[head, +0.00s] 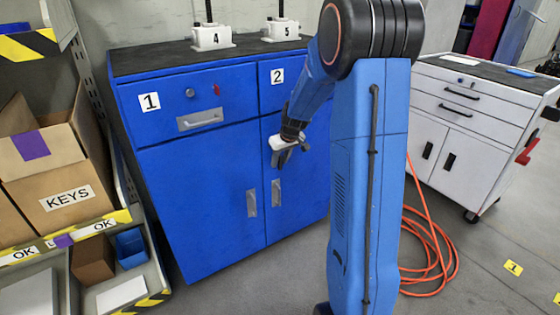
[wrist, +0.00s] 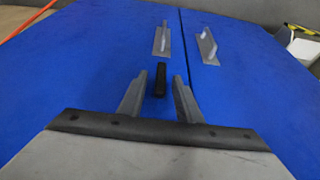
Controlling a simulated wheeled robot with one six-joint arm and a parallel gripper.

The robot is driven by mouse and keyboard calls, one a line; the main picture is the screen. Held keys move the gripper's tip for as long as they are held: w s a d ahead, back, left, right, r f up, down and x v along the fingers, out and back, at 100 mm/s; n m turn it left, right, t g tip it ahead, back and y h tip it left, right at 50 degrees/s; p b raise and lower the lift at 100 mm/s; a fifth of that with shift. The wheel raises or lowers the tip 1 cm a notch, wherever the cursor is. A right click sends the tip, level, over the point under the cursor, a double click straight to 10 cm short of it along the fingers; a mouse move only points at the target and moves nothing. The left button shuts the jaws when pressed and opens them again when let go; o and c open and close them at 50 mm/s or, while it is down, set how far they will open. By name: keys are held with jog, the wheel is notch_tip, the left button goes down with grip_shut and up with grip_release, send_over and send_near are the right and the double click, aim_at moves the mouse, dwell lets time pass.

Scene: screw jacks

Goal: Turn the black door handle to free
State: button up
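The black door handle (wrist: 160,80) is a short dark bar on a blue door (wrist: 110,65), seen in the wrist view. Its long side runs up the picture, roughly in line with my fingers. My gripper (wrist: 159,82) is open, one grey finger on each side of the handle in the picture, with a blue gap on both sides. I cannot tell how far the fingertips are from the door. In the head view my gripper (head: 281,156) is at the upper part of the blue cabinet's right door (head: 300,190), and the black handle is hidden there.
Two silver pull handles, left (head: 251,203) and right (head: 276,193), sit lower on the blue doors. Drawers 1 (head: 165,105) and 2 (head: 300,75) are above. Shelving with a KEYS box (head: 65,200) stands left. A white cabinet (head: 470,120) and orange hose (head: 440,265) are right.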

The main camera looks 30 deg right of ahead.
jog(key=shift+c, duration=0.3)
grip_shut()
jog(key=shift+d+y, duration=0.1)
jog(key=shift+y, duration=0.2)
jog(key=shift+d+m+y, duration=0.25)
jog(key=shift+m+y, duration=0.05)
jog(key=shift+y, duration=0.6)
jog(key=m+y, duration=0.1)
jog(key=y, duration=0.3)
jog(key=f+m+t+y, duration=0.1)
jog(key=y, duration=0.4)
jog(key=d+m+t+y, duration=0.1)
jog(key=y, duration=0.4)
jog(key=shift+f+m, duration=0.4)
